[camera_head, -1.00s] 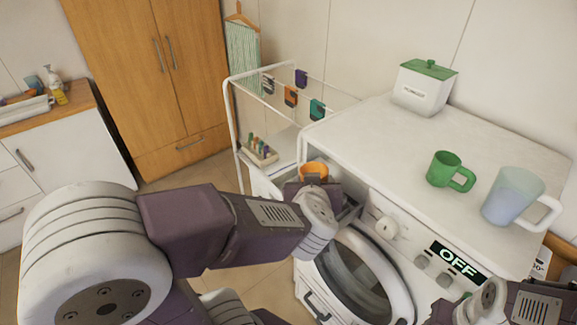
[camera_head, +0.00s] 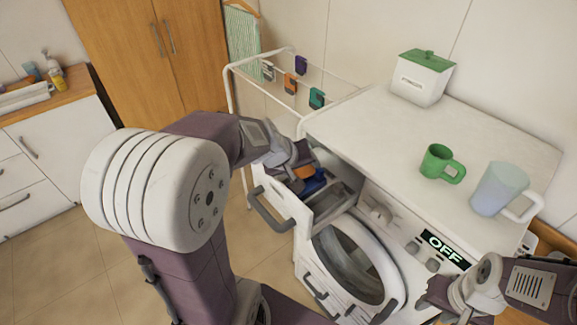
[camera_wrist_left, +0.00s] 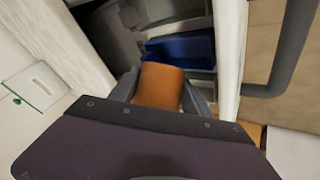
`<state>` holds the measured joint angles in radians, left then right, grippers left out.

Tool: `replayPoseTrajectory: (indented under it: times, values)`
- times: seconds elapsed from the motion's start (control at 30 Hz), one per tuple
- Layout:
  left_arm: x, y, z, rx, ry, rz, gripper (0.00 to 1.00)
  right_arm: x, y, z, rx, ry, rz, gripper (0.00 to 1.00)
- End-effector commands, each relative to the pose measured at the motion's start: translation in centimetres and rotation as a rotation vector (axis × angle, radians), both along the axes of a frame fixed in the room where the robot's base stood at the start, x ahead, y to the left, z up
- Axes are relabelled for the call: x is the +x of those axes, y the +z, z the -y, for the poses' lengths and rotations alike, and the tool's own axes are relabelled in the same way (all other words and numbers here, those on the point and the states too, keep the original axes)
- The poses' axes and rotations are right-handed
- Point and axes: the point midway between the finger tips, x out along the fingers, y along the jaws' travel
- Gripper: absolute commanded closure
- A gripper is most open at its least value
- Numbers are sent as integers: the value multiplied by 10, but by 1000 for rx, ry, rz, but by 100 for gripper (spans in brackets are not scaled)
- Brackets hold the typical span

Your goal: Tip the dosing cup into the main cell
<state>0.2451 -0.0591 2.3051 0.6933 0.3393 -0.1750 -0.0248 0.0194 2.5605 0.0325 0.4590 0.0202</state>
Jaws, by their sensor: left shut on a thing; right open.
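The orange dosing cup (camera_head: 305,173) is in my left gripper (camera_head: 298,166), over the pulled-out washing machine drawer (camera_head: 334,206). The gripper is shut on it. In the left wrist view the cup (camera_wrist_left: 160,86) sits between the two fingers and looks tilted, with its far end towards a blue cell (camera_wrist_left: 182,49) of the drawer. This blue part also shows beside the cup in the head view (camera_head: 314,184). The cup's mouth and contents are hidden. My right gripper (camera_head: 436,294) is open at the lower right, in front of the machine.
A green mug (camera_head: 436,161) and a translucent jug (camera_head: 497,188) stand on the machine's top. A white box with green lid (camera_head: 421,80) stands behind them. A drying rack (camera_head: 262,92) is at the left. The drawer's grey handle (camera_head: 270,211) sticks out in front.

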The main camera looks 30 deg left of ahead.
Motion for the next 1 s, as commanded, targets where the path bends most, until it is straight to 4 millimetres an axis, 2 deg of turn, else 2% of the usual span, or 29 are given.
replayPoseTrajectory:
  times: [0.13,0.67,1.0]
  values:
    - [0,8,-1,-55,1,-33,85,0,11,0,0,0,1,57]
    - [0,11,-1,-153,0,-91,85,0,24,0,0,0,1,57]
    - [1,17,-2,-232,1,-137,85,0,41,0,0,0,1,57]
